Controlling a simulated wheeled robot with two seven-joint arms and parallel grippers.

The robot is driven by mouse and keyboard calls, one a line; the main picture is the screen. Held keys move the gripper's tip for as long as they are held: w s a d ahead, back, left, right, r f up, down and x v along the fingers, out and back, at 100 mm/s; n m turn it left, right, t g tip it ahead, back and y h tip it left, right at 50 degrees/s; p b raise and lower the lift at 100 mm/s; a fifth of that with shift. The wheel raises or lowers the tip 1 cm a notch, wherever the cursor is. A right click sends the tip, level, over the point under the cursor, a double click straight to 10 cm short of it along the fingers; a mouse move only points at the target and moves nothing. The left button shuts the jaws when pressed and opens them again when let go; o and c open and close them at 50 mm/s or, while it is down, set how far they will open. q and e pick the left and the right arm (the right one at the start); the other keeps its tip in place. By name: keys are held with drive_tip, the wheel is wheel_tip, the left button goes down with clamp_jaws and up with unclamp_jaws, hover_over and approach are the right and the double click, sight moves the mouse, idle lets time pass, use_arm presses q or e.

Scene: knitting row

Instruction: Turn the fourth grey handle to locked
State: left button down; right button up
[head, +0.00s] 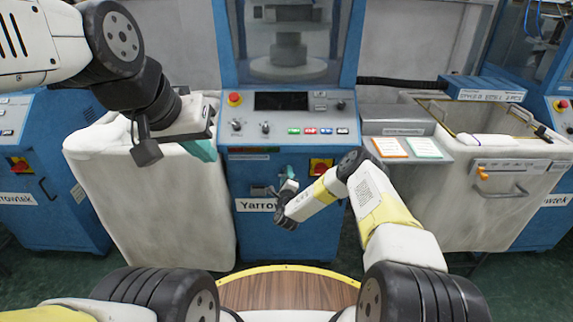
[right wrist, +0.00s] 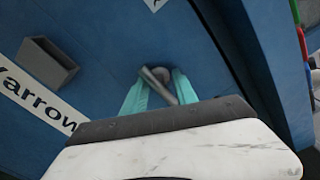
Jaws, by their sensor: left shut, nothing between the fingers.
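A grey handle (right wrist: 162,84) sits on the blue front of the middle machine (head: 243,170), its bar slanted in the right wrist view. The teal fingers of my right gripper (right wrist: 161,90) stand apart on either side of it. I cannot tell whether they touch it. In the head view my right gripper (head: 288,186) is at the machine front, above and right of the white name label (head: 254,205), and hides the handle. No locked mark is readable. My left gripper (head: 203,150) is shut and empty over the white bin at left, its fingers partly hidden.
A grey box-shaped part (right wrist: 47,62) juts from the panel. White bins (head: 150,200) flank the machine. A bin (head: 490,205) with an orange lever stands right. A round wooden surface (head: 285,290) lies below.

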clamp_jaws()
drive_tip(key=shift+n, duration=0.4)
drive_tip(key=n, duration=1.3)
drive_tip(key=shift+a, duration=0.1)
drive_tip(key=shift+n, duration=2)
